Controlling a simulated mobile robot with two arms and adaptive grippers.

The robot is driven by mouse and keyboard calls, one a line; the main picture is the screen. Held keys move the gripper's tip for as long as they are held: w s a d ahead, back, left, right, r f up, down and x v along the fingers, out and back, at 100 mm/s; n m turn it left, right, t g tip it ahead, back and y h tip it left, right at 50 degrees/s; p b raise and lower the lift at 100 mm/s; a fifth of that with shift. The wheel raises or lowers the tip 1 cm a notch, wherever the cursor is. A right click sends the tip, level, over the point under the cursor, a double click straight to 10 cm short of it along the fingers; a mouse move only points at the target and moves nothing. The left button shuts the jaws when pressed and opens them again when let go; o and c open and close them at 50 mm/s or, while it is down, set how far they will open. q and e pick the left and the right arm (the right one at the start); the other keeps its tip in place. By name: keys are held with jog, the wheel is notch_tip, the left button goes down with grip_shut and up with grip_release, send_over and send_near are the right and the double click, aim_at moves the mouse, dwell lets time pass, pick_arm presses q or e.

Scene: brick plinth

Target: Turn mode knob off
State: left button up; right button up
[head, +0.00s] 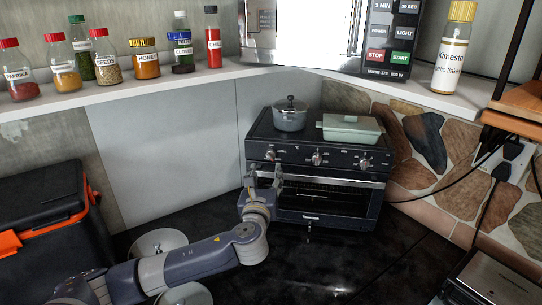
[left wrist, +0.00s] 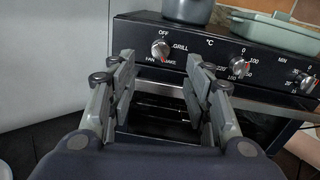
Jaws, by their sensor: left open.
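The mode knob (head: 270,155) is the leftmost silver knob on the black toaster oven's front panel (head: 340,160). In the left wrist view the knob (left wrist: 161,49) has OFF, GRILL, BAKE and FAN printed around it. Its exact pointer setting is too small to tell. My left gripper (head: 265,172) is open and empty in front of the oven's left side. In the left wrist view the left gripper's fingers (left wrist: 160,70) are spread, and the knob shows between and just beyond their tips. I cannot tell any contact. My right gripper is not in view.
A temperature knob (left wrist: 238,66) and a timer knob (left wrist: 307,83) sit to the right. A grey pot (head: 290,115) and a green dish (head: 350,130) stand on the oven. A black toolbox (head: 45,215) is at left. Dark counter (head: 330,265) is clear in front.

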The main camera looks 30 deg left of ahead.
aim_at(270, 157)
pick_arm(q)
jog(key=p+x, duration=0.2)
jog(key=x, duration=0.6)
jog(key=shift+w, duration=0.25)
jog(key=shift+w+a+f, duration=0.1)
jog(key=shift+w+a, duration=0.15)
jog(key=shift+w, duration=0.15)
jog(key=c, duration=1.1)
